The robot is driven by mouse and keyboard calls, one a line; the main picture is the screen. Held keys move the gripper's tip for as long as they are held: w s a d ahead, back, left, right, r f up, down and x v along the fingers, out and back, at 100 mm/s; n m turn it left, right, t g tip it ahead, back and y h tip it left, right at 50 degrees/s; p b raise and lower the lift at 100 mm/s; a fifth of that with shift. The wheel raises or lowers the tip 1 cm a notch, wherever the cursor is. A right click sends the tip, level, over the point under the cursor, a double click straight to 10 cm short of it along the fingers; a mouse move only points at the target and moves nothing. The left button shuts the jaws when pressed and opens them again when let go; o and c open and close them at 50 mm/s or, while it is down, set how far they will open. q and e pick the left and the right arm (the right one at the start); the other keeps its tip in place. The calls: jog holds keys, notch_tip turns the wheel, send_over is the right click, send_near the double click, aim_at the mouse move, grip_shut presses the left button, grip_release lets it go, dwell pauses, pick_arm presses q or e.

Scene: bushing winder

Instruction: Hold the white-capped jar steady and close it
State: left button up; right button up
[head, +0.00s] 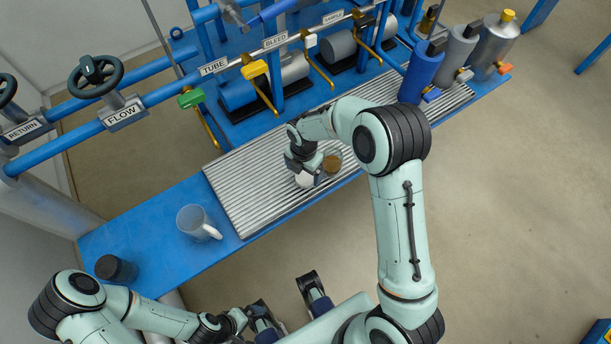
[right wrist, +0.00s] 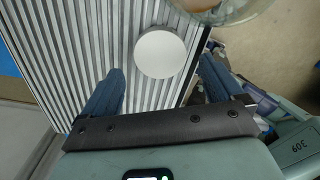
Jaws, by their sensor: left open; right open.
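The white cap (head: 304,180) lies flat on the ribbed metal mat, apart from the jar. It shows as a white disc in the right wrist view (right wrist: 160,53). The glass jar (head: 332,162) with brown contents stands uncapped just right of it; only part of its rim (right wrist: 222,12) shows at the top of the right wrist view. My right gripper (head: 304,173) is open above the cap, with the cap between and beyond its fingers in the right wrist view (right wrist: 160,80). My left gripper (head: 246,318) is open and empty, low in the head view, away from the bench.
The ribbed mat (head: 240,197) lies on a blue bench (head: 150,240). A clear mug (head: 195,222) and a dark container (head: 115,268) stand on the bench's left part. Pipes, valves and several cylinders (head: 422,72) line the back. The mat's front edge is near the jar.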

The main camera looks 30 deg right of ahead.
aim_at(305, 177)
notch_tip(305, 177, down, 3)
jog(key=shift+d+f, duration=0.15)
jog(key=shift+f, duration=0.05)
pick_arm(q)
jog(key=shift+f, duration=0.15)
pick_arm(e)
jog(key=c, duration=1)
jog(key=shift+r, duration=0.1)
jog(key=shift+c, duration=0.2)
pick_arm(q)
notch_tip(305, 177, up, 2)
jog(key=shift+r+p, duration=0.1)
jog(key=shift+p, duration=1)
pick_arm(e)
notch_tip(305, 177, up, 20)
pick_arm(q)
jog(key=shift+c, duration=0.2)
